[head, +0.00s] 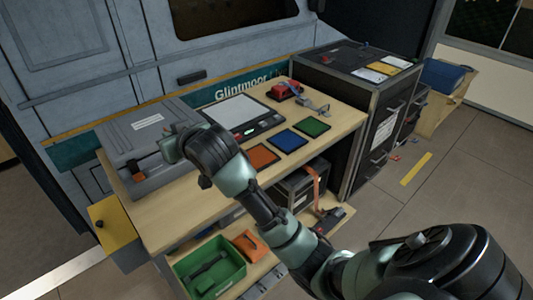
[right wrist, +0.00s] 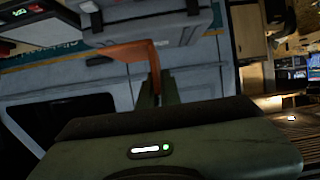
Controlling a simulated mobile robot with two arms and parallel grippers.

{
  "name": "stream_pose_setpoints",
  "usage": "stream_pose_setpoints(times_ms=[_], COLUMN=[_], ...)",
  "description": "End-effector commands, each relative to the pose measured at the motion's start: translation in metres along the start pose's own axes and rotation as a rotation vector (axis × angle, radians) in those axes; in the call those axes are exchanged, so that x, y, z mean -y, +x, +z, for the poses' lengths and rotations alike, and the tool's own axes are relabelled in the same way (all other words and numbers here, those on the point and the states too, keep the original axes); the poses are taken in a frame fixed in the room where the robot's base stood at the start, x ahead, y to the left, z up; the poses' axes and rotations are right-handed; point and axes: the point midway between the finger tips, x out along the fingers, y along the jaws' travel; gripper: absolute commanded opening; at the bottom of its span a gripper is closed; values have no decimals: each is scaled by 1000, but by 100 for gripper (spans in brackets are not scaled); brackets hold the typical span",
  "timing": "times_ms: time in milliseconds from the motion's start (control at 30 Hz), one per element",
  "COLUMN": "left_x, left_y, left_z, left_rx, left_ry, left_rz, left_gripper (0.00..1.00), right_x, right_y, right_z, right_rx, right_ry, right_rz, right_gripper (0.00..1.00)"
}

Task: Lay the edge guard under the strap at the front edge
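The edge guard (right wrist: 133,51) is an orange, bent, L-shaped piece. My right gripper (right wrist: 156,88) is shut on its narrow leg in the right wrist view, with the other leg sticking out sideways. In the head view, my right gripper (head: 168,152) is over the front part of a grey case (head: 125,133) on the bench, and some orange shows beside it. The case also shows in the right wrist view (right wrist: 160,24), close beyond the guard. I cannot tell whether they touch. I cannot make out a strap on the case for certain. My left gripper is not in view.
The wooden bench (head: 165,215) also holds a white-topped device (head: 238,115), orange, blue and green mats, and a red item (head: 286,91). Below are a green bin (head: 208,268) and a dark box with an orange strap (head: 317,186). A dark cabinet (head: 345,60) stands right.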

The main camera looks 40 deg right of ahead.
Motion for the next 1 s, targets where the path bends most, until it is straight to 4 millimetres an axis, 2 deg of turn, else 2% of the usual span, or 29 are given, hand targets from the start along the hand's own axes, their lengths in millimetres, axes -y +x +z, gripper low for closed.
stream_pose_setpoints(times_ms=[33,133,367,467,800,1000], left_x=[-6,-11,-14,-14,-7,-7], left_y=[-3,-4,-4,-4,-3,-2], left_z=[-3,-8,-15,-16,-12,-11], left_rx=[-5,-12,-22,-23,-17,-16], left_ry=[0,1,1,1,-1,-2], left_rz=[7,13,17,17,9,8], left_gripper=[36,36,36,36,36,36], right_x=[-4,-7,-8,-8,-7,-6], right_y=[13,30,40,47,81,94], right_z=[1,3,12,30,114,146], right_rx=[3,-1,-1,3,3,0], right_ry=[2,5,7,6,6,7], right_rz=[0,-4,-6,-6,-7,-7], right_gripper=[0,0,0,0,0,0])
